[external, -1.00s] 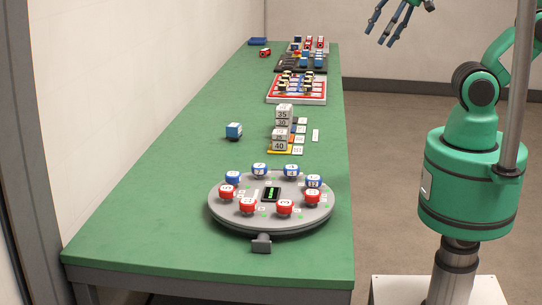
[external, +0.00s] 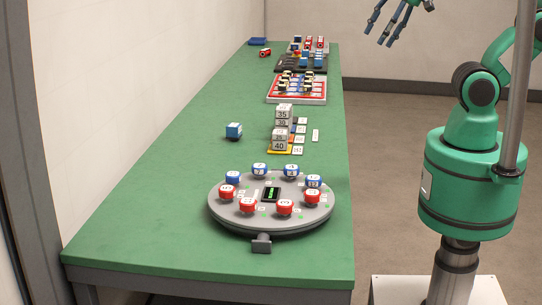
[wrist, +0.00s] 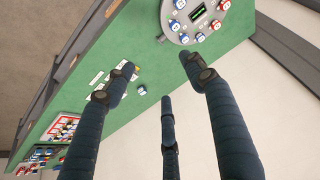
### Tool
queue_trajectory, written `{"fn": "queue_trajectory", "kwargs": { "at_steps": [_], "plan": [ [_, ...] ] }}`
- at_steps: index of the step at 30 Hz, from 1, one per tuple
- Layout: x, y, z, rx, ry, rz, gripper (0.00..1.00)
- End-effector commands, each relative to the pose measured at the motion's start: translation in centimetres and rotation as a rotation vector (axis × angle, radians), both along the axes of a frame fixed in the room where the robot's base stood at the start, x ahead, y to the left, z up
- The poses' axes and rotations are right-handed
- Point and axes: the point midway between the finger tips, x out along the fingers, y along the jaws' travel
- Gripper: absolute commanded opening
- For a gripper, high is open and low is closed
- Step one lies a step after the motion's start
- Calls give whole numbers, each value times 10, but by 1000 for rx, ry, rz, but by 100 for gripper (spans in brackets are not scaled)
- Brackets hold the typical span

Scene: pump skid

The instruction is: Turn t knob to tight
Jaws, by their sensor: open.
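A round grey turntable (external: 272,226) sits at the near end of the green table, with red and blue numbered knobs around a dark display (external: 271,194). A dark grey block-like handle on a short stem (external: 261,244) sticks out from its front edge; I cannot tell if it is the T knob, and no tight mark is readable. My gripper (external: 384,36) is high at the upper right, beyond the table's right edge, open and empty. In the wrist view its fingers (wrist: 158,76) are spread, with the turntable (wrist: 185,38) partly cut off at the top.
Stacked numbered blocks (external: 280,135) and a blue cube (external: 234,130) stand behind the turntable. Farther back are a red-edged tray (external: 297,99), dark trays and a blue bin (external: 258,41). The table's left middle is clear, and a wall runs along its left side.

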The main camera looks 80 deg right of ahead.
Motion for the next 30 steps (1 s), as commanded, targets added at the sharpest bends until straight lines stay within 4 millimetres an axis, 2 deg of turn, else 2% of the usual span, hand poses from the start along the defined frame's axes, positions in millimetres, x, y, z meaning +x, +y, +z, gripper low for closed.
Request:
{"fn": "queue_trajectory", "kwargs": {
  "at_steps": [7,14,23,30],
  "plan": [
    [25,14,-9,-54,49,146,55],
    [72,45,-31,-152,127,438,55],
    [132,104,-87,-276,228,883,55],
    [165,158,-151,-355,296,1249,55]
  ]
}}
